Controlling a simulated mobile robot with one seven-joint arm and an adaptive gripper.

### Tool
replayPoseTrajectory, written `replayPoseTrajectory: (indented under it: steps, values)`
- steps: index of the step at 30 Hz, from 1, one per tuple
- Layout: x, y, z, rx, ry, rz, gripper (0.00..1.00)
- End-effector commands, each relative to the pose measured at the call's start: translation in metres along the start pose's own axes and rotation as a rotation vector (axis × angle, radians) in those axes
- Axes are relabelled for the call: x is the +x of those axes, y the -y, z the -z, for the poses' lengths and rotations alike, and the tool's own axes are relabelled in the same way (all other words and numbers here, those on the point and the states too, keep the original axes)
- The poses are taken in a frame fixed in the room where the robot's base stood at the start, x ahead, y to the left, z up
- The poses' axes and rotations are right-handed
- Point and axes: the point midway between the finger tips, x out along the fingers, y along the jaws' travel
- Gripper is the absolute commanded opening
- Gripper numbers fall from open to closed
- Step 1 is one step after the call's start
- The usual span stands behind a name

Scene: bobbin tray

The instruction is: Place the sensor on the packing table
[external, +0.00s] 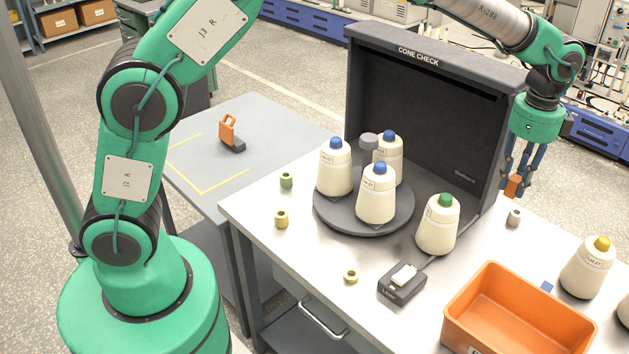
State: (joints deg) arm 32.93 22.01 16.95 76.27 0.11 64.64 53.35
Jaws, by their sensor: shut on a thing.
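My gripper (516,178) is at the right, beside the open right edge of the dark cone-check booth. It is shut on a small orange thing (514,187) and holds it above the steel table. This may be the sensor; it is too small and too covered by the fingers to be sure. The packing table seems to be the grey table (265,115) at the left, with a yellow-taped corner. An orange and black tool (229,131) stands on it. My gripper is far to the right of that table.
The booth (434,65) stands between my gripper and the grey table. Cones with blue caps (376,200) stand on a dark turntable (340,215). A green-capped cone (437,225), a small scale-like box (402,288) and an orange bin (470,306) are nearer.

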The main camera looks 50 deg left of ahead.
Motion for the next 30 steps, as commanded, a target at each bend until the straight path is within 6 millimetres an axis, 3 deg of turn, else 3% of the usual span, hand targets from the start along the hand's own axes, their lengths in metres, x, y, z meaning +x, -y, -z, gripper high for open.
replayPoseTrajectory:
  steps: [10,15,20,30]
  values:
    - [0.101,-0.001,-0.001,0.0,0.003,-0.004,0.0]
    - [0.132,0.0,0.0,-0.001,0.0,0.0,0.0]
    - [0.144,0.0,0.0,-0.001,0.0,0.0,0.0]
    - [0.145,0.0,-0.001,-0.001,0.0,0.0,0.0]
